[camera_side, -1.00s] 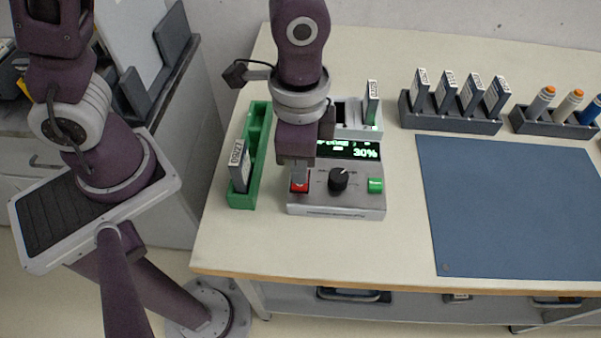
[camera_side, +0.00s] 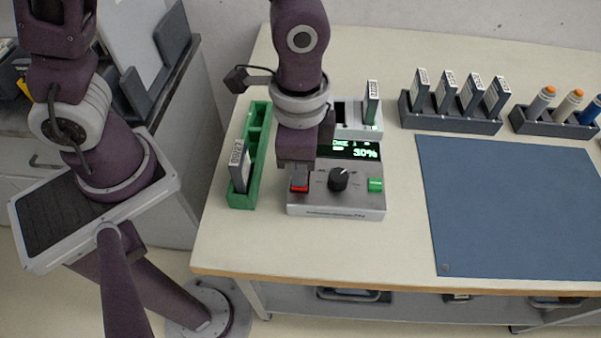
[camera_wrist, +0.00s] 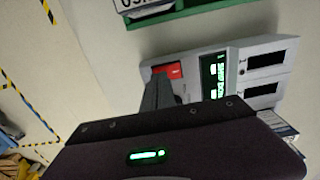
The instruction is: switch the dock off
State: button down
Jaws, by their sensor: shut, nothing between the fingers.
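The dock (camera_side: 335,208) is a grey box on the table with a red rocker or button (camera_side: 300,187), a black knob (camera_side: 339,180), a green button (camera_side: 376,185) and a lit green-text display (camera_side: 366,154) showing 30%. In the wrist view the display (camera_wrist: 214,80) carries a line of text that seems to read "shut down". My gripper (camera_side: 300,178) is shut and empty, pointing down right at the red button. In the wrist view the shut fingers (camera_wrist: 160,82) cover part of the red button (camera_wrist: 174,70). I cannot tell whether they touch it.
A green rack (camera_side: 243,202) with one labelled cartridge (camera_side: 239,166) stands close left of the dock. Another cartridge (camera_side: 371,103) sits in the slot unit (camera_side: 358,133) behind. A dark rack (camera_side: 450,122) of cartridges, a marker holder (camera_side: 551,126) and a clear blue mat (camera_side: 520,210) lie right.

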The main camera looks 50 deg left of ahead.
jog(key=shift+f, duration=0.5)
jog(key=shift+r, duration=3.55)
